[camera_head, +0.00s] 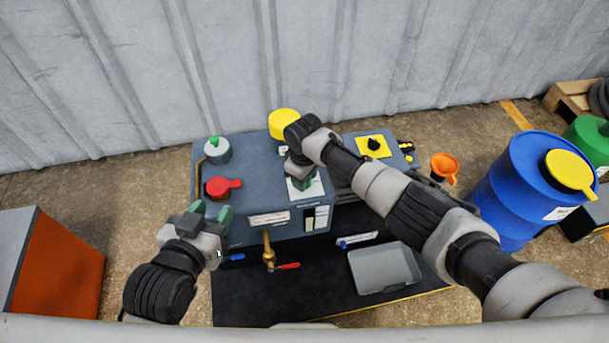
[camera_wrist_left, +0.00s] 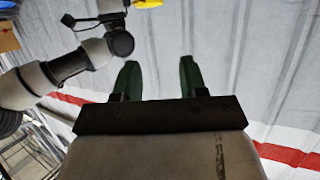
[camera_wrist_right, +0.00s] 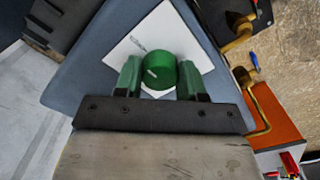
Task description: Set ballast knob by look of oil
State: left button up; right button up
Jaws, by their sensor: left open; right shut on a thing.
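The ballast knob (camera_wrist_right: 160,70) is a green round knob with a white mark, on a white label plate (camera_wrist_right: 205,55) on top of the blue-grey pump (camera_head: 253,150). My right gripper (camera_wrist_right: 160,78) is over it with a green finger on each side, shut on it. In the head view my right gripper (camera_head: 300,181) comes down on the plate and mostly hides the knob. My left gripper (camera_head: 212,213) is open and empty, at the pump's front left. Its fingers also show apart in the left wrist view (camera_wrist_left: 160,78). The oil's look cannot be made out.
A red knob (camera_head: 222,187), a green-topped cap (camera_head: 215,148) and a yellow cap (camera_head: 284,122) stand on the pump. A brass tap (camera_head: 268,250) and a grey tray (camera_head: 385,268) are in front. A blue drum (camera_head: 525,190) and an orange funnel (camera_head: 444,165) stand right.

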jog(key=o, duration=0.9)
jog(key=shift+r, duration=0.1)
jog(key=shift+r, duration=0.25)
notch_tip(320, 180, up, 4)
jog(key=shift+r+p, duration=0.25)
jog(key=shift+p, duration=1)
pick_arm(q)
jog(key=s+a+f+g+y+p, duration=0.1)
jog(key=s+a+f+g, duration=0.1)
jog(key=s+g, duration=0.3)
jog(key=s+a+f+g+y+p, duration=0.1)
jog(key=s+a+f+g, duration=0.1)
jog(key=s+g, duration=0.3)
jog(key=shift+s+a+f+n+y, duration=0.2)
jog(key=shift+s+f+n+y, duration=0.15)
jog(key=shift+s+f, duration=0.5)
pick_arm(e)
notch_tip(320, 180, up, 6)
jog(key=shift+f, duration=0.2)
pick_arm(q)
jog(key=shift+w, duration=0.1)
